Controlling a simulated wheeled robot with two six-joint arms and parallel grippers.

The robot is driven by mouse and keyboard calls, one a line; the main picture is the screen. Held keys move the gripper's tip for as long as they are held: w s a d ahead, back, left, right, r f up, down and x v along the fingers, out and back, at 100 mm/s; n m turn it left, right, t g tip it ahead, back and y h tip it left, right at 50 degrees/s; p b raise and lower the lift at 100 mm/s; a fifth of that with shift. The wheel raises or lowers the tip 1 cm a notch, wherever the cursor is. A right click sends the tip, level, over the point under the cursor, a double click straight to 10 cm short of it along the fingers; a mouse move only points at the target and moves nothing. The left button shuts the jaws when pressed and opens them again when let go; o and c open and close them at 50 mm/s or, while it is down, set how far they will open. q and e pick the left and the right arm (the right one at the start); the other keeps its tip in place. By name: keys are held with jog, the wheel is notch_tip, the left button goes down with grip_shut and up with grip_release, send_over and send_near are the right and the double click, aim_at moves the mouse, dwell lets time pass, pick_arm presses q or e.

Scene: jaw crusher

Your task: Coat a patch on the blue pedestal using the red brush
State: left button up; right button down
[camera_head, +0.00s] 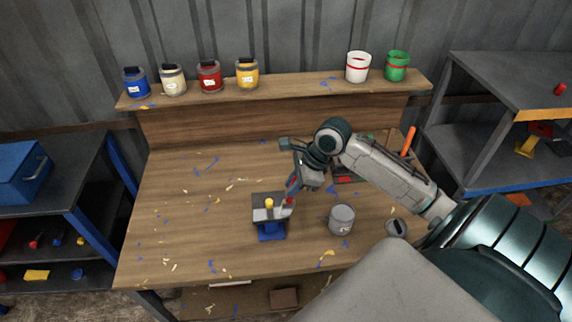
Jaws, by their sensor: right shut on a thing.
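The blue pedestal (271,230) stands on the wooden workbench near its middle front. It carries a grey top piece with a yellow knob (269,203). My right gripper (297,183) is just above and behind the pedestal's right side. It is shut on a thin tool, which I take to be the red brush (290,201); its red part shows at the right edge of the grey top. I cannot tell whether the brush touches it. Most of the brush is small or hidden by the gripper. My left gripper is out of view.
A dark tray (344,173) is partly hidden behind my right arm. Several paint cans line the back shelf (300,88). The workbench's left side (180,220) is clear except for flecks.

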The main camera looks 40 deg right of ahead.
jog(key=shift+s+d, duration=0.1)
jog(key=shift+d, duration=0.05)
jog(key=w+a, duration=0.5)
jog(key=a, duration=0.3)
jog(key=shift+a, duration=0.25)
dwell(0.8)
jog(key=shift+w+d+r, duration=0.1)
jog(key=shift+r, duration=0.1)
jog(key=shift+r, duration=2.4)
